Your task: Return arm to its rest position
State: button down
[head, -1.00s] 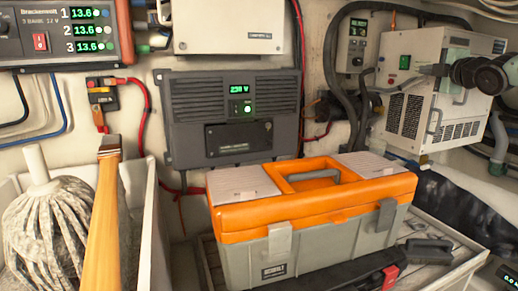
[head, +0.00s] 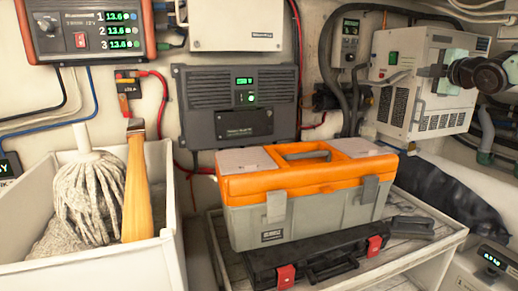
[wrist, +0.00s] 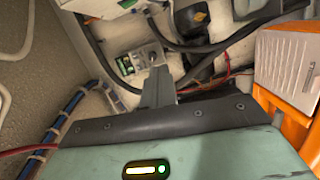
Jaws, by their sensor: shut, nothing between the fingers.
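My gripper (head: 408,75) is at the upper right in the head view, in front of a white vented box (head: 425,95). Its mint-green body and dark wrist come in from the right edge, with the slim grey fingers pointing left. In the wrist view the fingers (wrist: 158,85) are together and empty, in front of a small wall panel with a green display (wrist: 127,65).
An orange-lidded grey toolbox (head: 305,195) stands on a slatted shelf, left of and below my gripper, with a black case (head: 315,258) before it. A white bin (head: 100,262) holding a mop (head: 90,195) stands at left. Hoses and cables run along the wall.

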jog(key=s+a+f+m+g+y+b, duration=0.1)
jog(key=s+a+f+g, duration=0.1)
jog(key=a+f, duration=0.5)
jog(key=s+a+f+m+g, duration=0.15)
jog(key=a+f, duration=0.25)
jog(key=a, duration=0.6)
jog(key=s+a+f+m+g+b, duration=0.15)
jog(key=s+a+f+g, duration=0.35)
jog(key=s+a+f, duration=0.6)
jog(key=s+a+f+m+g, duration=0.1)
jog(key=s+a+f+g, duration=0.15)
jog(key=s, duration=0.45)
jog(key=s+a+f+m+g, duration=0.15)
jog(key=s+a+f, duration=0.25)
jog(key=s, duration=0.4)
jog(key=s+d+f+m+g+h, duration=0.1)
jog(key=s+f+m+g, duration=0.1)
jog(key=s, duration=0.8)
jog(key=s+d+f+m+g+h+b, duration=0.1)
jog(key=s+f+m+g, duration=0.1)
jog(key=s, duration=0.9)
jog(key=shift+f+b, duration=0.3)
jog(key=shift+f, duration=0.5)
jog(key=shift+g, duration=0.25)
